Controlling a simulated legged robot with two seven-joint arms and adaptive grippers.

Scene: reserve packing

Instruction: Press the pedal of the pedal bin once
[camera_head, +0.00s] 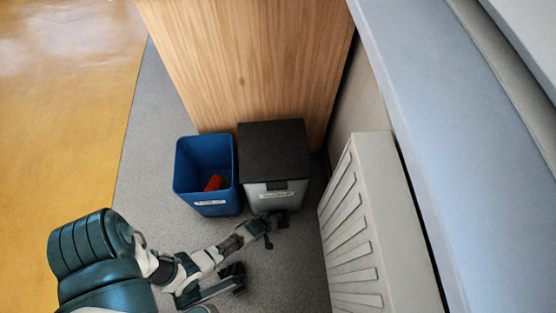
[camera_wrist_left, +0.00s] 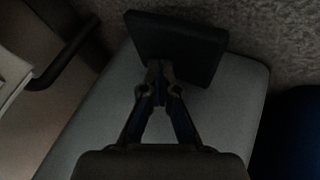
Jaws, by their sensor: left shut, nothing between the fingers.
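The pedal bin (camera_head: 262,198) has a light grey body, a white label and a shut black lid (camera_head: 273,146). My left gripper (camera_head: 280,219) is low at the front foot of this bin. In the left wrist view the dark, flat pedal (camera_wrist_left: 185,42) juts out from the grey bin body (camera_wrist_left: 235,95). The tips of my left gripper (camera_wrist_left: 160,74) are closed together, empty, and overlap the pedal's near edge. I cannot tell whether they touch it. In the head view the pedal cannot be told apart from the gripper. My right gripper is not identifiable in either view.
A blue open bin (camera_head: 226,203) with red and green items inside stands left of the pedal bin. A wooden cabinet (camera_head: 250,60) is behind both. A white radiator (camera_head: 352,235) is close on the right. Grey carpet (camera_head: 155,165) is clear on the left.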

